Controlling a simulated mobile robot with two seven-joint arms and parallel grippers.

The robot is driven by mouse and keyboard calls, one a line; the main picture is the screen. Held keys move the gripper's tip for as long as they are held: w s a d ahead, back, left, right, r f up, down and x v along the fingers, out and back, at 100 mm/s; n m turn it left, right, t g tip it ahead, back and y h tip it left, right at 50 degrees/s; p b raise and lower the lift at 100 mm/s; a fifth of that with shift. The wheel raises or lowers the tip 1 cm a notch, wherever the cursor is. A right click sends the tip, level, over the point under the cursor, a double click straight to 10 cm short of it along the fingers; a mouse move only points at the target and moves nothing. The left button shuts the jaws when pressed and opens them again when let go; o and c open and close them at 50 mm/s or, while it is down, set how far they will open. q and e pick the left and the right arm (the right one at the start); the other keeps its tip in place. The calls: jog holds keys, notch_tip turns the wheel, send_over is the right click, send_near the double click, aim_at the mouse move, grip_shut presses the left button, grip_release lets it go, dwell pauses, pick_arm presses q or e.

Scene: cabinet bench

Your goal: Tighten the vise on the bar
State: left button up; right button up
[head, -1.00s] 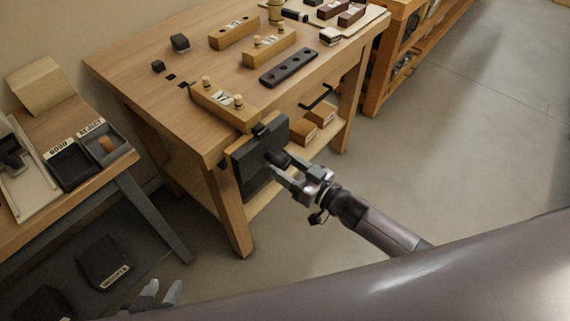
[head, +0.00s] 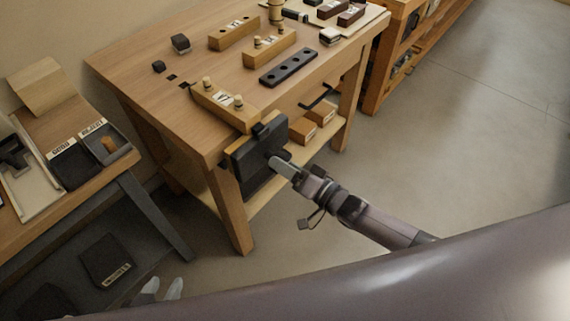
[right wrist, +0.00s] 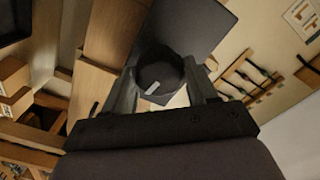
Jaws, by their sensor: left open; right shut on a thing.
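The vise (head: 250,170) is a dark block on the front corner of the wooden bench; its front jaw plate (right wrist: 190,28) shows in the right wrist view. My right gripper (head: 278,162) is shut on the vise's round dark screw end (right wrist: 160,72), which has a pale mark and sits between the two fingers. A small dark piece (head: 263,129) stands at the vise's top edge; I cannot tell whether it is the bar. The gap between the jaws is hidden. My left gripper (head: 160,290) is open and empty, low at the bottom edge, away from the bench.
A wooden block with two pegs (head: 222,107) lies on the bench just behind the vise. A dark strip with holes (head: 289,67) and more wooden blocks lie farther back. A side table with trays (head: 68,165) stands at left. The floor at right is clear.

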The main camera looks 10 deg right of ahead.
jog(key=o, duration=0.9)
jog(key=p+v, duration=0.2)
jog(key=v, duration=0.5)
dwell(0.3)
